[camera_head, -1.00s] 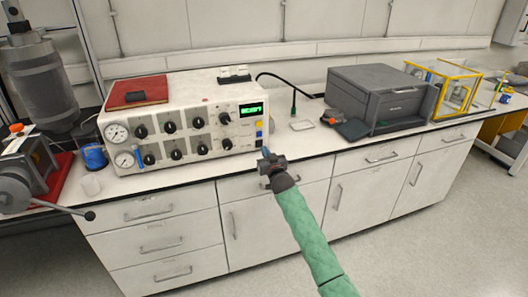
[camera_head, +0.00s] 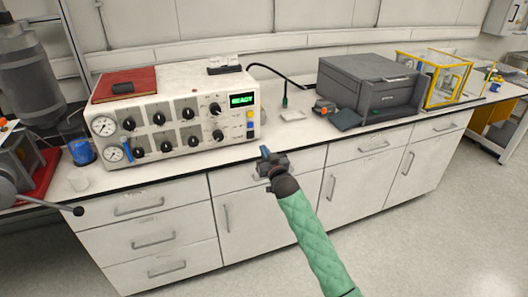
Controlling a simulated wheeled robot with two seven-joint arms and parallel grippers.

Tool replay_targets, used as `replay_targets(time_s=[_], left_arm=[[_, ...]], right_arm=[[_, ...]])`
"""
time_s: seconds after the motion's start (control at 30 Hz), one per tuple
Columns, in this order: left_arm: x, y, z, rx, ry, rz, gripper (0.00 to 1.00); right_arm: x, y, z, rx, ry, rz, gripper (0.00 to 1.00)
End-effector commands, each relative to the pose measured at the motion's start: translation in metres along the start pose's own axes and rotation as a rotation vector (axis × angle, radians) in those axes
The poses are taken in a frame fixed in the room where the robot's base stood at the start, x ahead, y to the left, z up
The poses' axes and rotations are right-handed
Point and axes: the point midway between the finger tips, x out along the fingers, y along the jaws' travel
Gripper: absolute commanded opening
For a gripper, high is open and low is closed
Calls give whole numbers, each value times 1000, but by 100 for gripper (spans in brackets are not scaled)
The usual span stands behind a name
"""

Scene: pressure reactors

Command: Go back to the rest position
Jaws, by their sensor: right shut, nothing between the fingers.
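My right gripper (camera_head: 265,153) is at the end of my green-sleeved arm, which comes up from the bottom right. It is shut and empty, in front of the bench's front edge and drawers. The control unit (camera_head: 176,118) with gauges, black knobs and a green lit display reading READY (camera_head: 242,99) stands on the bench to its upper left. The gripper appears apart from it. My left gripper is not in view.
A dark grey box-shaped device (camera_head: 371,88) stands on the bench (camera_head: 290,128) at right, with a yellow-framed clear case (camera_head: 446,79) beyond it. At far left are a reactor vessel (camera_head: 35,75), a blue container (camera_head: 80,150) and a black-knobbed lever (camera_head: 77,211). The floor at right (camera_head: 440,240) is clear.

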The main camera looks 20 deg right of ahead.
Motion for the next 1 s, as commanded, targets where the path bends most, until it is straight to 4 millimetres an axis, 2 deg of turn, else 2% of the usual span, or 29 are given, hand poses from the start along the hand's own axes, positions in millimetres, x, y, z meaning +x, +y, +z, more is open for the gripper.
replay_targets(time_s=[0.33,0.57,0.67,0.87,0.97,1.0], left_arm=[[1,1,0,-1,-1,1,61],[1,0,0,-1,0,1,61],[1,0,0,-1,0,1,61],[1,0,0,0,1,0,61],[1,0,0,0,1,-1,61],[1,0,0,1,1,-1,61]], right_arm=[[0,1,3,-26,-16,5,0],[-7,13,39,-94,-239,63,0],[-18,14,43,-125,-359,84,0],[-51,1,34,-165,-565,87,0],[-81,-12,37,-177,-673,71,0],[-97,-19,41,-180,-720,61,0]])
